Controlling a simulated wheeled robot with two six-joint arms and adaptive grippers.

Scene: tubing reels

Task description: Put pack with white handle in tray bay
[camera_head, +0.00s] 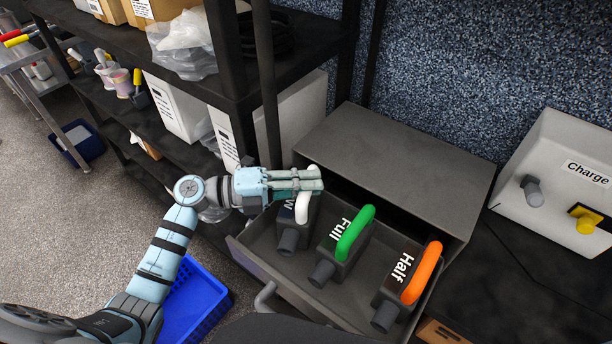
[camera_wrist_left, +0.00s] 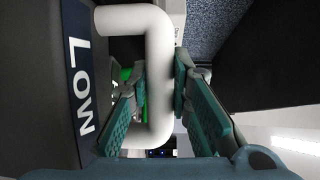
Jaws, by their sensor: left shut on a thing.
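The pack with the white handle (camera_head: 303,208) is dark, with a short grey round stub (camera_head: 290,240). It appears at the left end of the open drawer (camera_head: 270,262). In the left wrist view its label reads "Low" (camera_wrist_left: 82,85) and its white handle (camera_wrist_left: 160,40) stands between my fingers. My left gripper (camera_head: 305,182) is shut on the white handle, reaching in from the left. The gripper partly hides the pack in the head view, so I cannot tell whether its base touches the drawer floor. My right gripper is not in view.
In the drawer stand a green-handled "Full" pack (camera_head: 345,248) and an orange-handled "Half" pack (camera_head: 407,285). The grey cabinet (camera_head: 395,165) is behind them. A "Charge" box (camera_head: 560,175) stands at right. A blue basket (camera_head: 205,310) is low at left, beside black shelving (camera_head: 180,90).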

